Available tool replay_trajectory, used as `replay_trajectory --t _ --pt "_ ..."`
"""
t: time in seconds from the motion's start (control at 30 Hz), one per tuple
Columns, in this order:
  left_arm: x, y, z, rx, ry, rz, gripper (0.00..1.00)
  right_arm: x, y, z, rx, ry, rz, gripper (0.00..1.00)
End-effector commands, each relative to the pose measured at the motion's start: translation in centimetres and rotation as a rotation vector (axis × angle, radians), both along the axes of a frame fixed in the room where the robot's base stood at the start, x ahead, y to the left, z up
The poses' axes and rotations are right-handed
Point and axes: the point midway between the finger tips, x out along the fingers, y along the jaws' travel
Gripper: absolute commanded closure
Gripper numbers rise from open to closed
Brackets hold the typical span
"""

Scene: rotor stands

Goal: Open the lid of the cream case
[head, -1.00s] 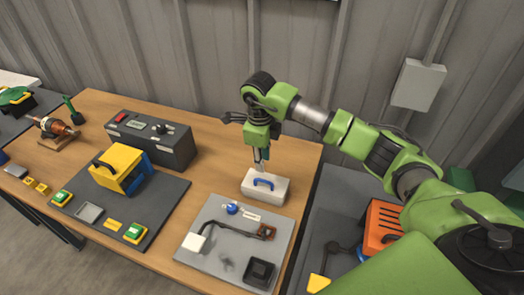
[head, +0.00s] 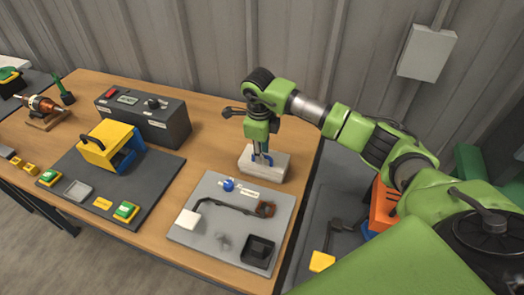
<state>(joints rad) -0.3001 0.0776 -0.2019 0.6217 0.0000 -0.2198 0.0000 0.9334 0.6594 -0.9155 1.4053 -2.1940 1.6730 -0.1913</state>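The cream case (head: 279,169) sits shut on the wooden table near its right end, with a blue handle (head: 268,159) on its top. My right gripper (head: 261,157) points straight down onto the top of the case, with its fingertips at the blue handle. The fingers partly hide the handle, and I cannot tell whether they are closed on it. My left gripper is out of view.
A grey board (head: 205,236) with a blue knob, a cable and a black square tray lies in front of the case. A dark grey box (head: 165,125) and a yellow block (head: 108,151) stand to the left. Bare wood (head: 212,155) lies between them.

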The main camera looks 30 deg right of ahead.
Motion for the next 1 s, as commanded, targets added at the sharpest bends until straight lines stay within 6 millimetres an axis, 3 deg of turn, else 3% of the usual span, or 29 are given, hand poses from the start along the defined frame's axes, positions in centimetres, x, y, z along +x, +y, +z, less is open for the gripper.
replay_trajectory --t 0.1,0.2,1.0 --pt "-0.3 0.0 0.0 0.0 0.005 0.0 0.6 0.0 0.0 0.1 0.0 0.0 0.0 0.78" --pt "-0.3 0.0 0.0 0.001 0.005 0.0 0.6 0.0 0.0 0.1 0.0 0.0 0.0 1.0" --pt "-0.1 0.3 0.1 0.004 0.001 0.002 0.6 0.9 -1.0 1.4 -0.002 -0.002 -0.002 1.0"
